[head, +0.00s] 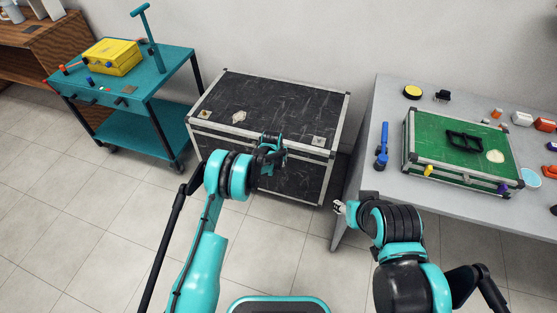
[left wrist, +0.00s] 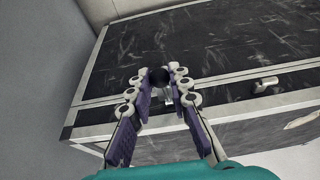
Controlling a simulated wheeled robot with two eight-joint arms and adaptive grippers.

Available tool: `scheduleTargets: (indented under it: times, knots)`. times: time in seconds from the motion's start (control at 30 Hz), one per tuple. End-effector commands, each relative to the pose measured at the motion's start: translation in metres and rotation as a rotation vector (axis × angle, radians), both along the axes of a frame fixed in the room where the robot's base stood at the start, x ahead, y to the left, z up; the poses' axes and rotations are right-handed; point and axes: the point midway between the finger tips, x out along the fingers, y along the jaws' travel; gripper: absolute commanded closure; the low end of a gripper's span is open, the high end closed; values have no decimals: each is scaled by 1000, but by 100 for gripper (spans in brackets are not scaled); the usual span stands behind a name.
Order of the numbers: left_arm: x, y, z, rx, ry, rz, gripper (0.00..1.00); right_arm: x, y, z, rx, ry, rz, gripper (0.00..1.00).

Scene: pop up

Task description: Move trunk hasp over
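The black trunk (head: 270,103) with silver edges stands against the wall, its lid down. My left gripper (head: 272,148) is at its front upper edge, right of the middle. In the left wrist view my left gripper (left wrist: 163,88) has its two fingers apart over the trunk's rim. A small metal hasp (left wrist: 168,98) with a dark round knob (left wrist: 159,76) shows between the fingers; contact cannot be made out. A second metal fitting (left wrist: 265,85) sits farther right along the rim. My right gripper (head: 340,207) is low, near the grey table's left edge; its fingers are too small to read.
A teal cart (head: 170,72) with a yellow case (head: 113,57) stands left of the trunk. A grey table (head: 385,100) stands right, with a green case (head: 455,135), a blue tool (head: 381,146) and several small items. Tiled floor (head: 100,210) is clear in front.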

Motion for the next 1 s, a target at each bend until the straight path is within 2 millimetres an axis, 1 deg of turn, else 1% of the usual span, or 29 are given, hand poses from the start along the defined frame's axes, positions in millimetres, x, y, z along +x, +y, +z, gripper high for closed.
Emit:
scheduleTargets:
  times: [0.37,0.63,0.83,1.0]
  knots:
    - [-1,0,-1,1,2,0,97,0,0,-1,0,0,0,55]
    - [-3,1,-18,1,2,0,97,0,0,-17,0,0,0,55]
    - [-6,2,-29,1,2,0,97,0,0,-22,0,0,0,55]
    - [-6,2,-29,1,2,0,97,0,0,-22,0,0,0,55]
